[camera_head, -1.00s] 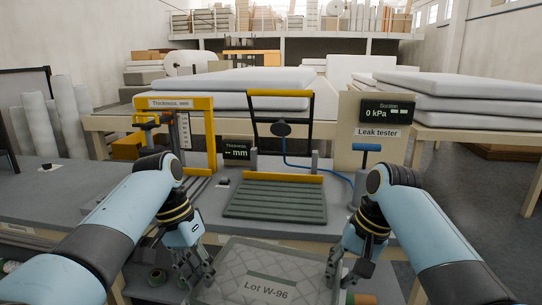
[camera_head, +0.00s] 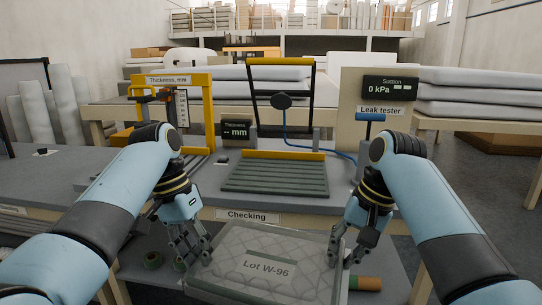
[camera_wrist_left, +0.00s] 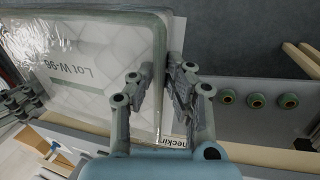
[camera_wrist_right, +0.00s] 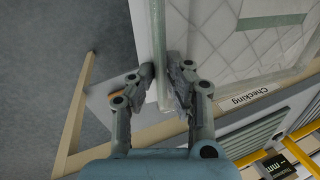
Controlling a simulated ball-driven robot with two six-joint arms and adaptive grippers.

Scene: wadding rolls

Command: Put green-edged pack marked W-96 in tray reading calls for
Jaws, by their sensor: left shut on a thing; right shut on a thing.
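The pack marked Lot W-96 (camera_head: 268,268) is a flat, clear-wrapped, quilted pack with a greenish edge, held low in front of the checking bench. My left gripper (camera_head: 197,252) is shut on its left edge, and the left wrist view shows the fingers (camera_wrist_left: 158,95) around that edge. My right gripper (camera_head: 345,250) is shut on its right edge; in the right wrist view the fingers (camera_wrist_right: 162,90) pinch the rim. The leak tester (camera_head: 382,110) reads 0 kPa. The thickness display (camera_head: 237,130) shows only dashes and mm. I see no tray that I can identify.
A ribbed grey-green plate (camera_head: 276,177) with a yellow bar and raised black frame lies on the bench (camera_head: 210,185). A yellow thickness gauge (camera_head: 182,110) stands left of it. Stacked white wadding (camera_head: 475,95) lies behind.

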